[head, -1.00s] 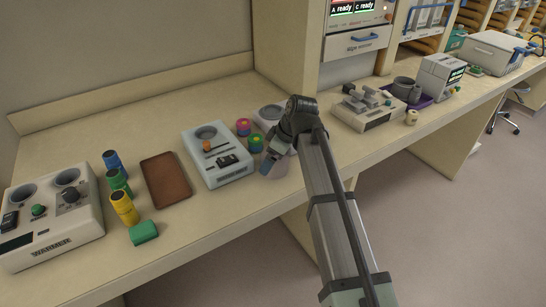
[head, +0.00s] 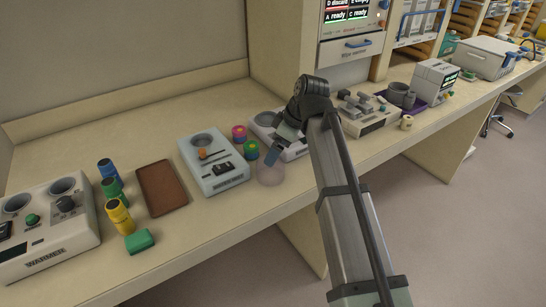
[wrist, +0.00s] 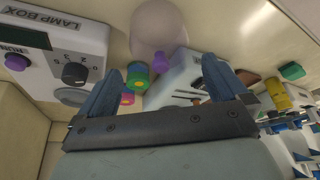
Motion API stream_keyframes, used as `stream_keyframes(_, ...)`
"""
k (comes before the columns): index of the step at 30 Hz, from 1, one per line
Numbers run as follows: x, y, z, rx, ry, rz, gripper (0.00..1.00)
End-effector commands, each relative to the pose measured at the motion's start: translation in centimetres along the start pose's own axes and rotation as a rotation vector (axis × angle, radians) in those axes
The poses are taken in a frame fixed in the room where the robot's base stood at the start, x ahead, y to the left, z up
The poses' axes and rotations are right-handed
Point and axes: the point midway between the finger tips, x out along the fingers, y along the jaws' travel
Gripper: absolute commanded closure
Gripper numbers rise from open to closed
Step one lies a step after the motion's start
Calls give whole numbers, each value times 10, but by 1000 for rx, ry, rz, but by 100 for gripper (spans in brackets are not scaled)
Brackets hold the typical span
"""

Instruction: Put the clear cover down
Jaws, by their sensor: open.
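The clear cover (head: 271,173) is a pinkish see-through round piece on the bench near its front edge, right of the pale blue device. It also shows in the wrist view (wrist: 158,28), beyond the fingertips and between their lines. My gripper (head: 273,154) is just above and behind the cover in the head view. In the wrist view my gripper (wrist: 163,75) has its two blue fingers wide apart with nothing held between them. The cover looks apart from both fingers.
The pale blue device (head: 214,185) stands left of the cover. Stacked coloured pots (head: 250,150) stand behind it. The lamp box (wrist: 60,45) is close to one finger. A brown tray (head: 162,188), coloured bottles (head: 118,215) and the warmer (head: 45,262) are farther left.

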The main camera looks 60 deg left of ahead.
Motion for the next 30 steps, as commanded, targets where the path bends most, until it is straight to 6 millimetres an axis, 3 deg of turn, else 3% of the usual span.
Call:
stream_keyframes(3, -18, 1, 0, 0, 1, 2, 0)
stream_keyframes(9, -35, 1, 0, 1, 1, 1, 0)
stream_keyframes(30, -39, 0, 1, 1, 0, 0, 0)
